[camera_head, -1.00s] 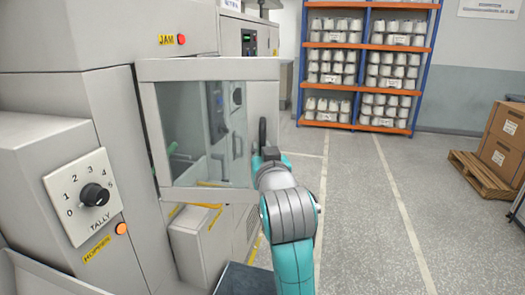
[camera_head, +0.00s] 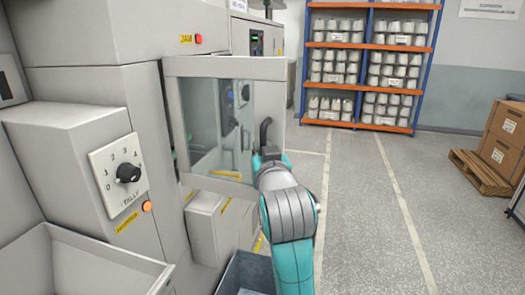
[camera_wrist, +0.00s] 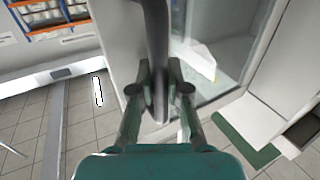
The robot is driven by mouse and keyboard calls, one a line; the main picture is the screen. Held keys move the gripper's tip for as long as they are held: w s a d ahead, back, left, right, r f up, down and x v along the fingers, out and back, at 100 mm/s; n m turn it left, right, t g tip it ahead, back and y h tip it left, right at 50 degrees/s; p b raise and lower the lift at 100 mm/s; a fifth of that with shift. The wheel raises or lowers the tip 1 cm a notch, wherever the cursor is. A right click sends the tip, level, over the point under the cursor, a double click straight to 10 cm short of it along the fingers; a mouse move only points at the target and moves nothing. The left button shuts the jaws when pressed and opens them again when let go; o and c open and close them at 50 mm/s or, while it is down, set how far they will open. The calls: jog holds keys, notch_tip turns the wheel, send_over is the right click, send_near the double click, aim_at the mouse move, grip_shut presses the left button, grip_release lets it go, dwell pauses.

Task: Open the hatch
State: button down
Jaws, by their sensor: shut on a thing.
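The hatch (camera_head: 225,67) is a light grey frame around a clear pane. It stands swung out from the machine's side, and parts of the machine show through the pane. Its dark upright handle (camera_head: 265,132) is at the free right edge; in the wrist view the handle (camera_wrist: 157,45) runs down between my fingers. My gripper (camera_wrist: 160,88) is shut on this handle, one finger on each side. In the head view my gripper (camera_head: 269,154) is at the handle's lower part, partly hidden by my wrist.
The grey machine (camera_head: 100,60) fills the left, with a tally dial (camera_head: 128,173) and a red jam button (camera_head: 198,39). A grey tray (camera_head: 85,262) and a dark bin (camera_head: 240,272) are low in front. The floor (camera_head: 375,220) to the right is clear, up to pallet boxes (camera_head: 507,135).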

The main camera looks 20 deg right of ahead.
jog(key=shift+d, duration=0.15)
jog(key=c, duration=1.1)
grip_release()
jog(key=shift+c, duration=0.2)
jog(key=shift+s, duration=0.1)
jog(key=s+a, duration=0.1)
jog(key=s, duration=0.6)
jog(key=shift+s+a, duration=0.15)
jog(key=shift+a, duration=0.1)
jog(key=shift+f, duration=0.1)
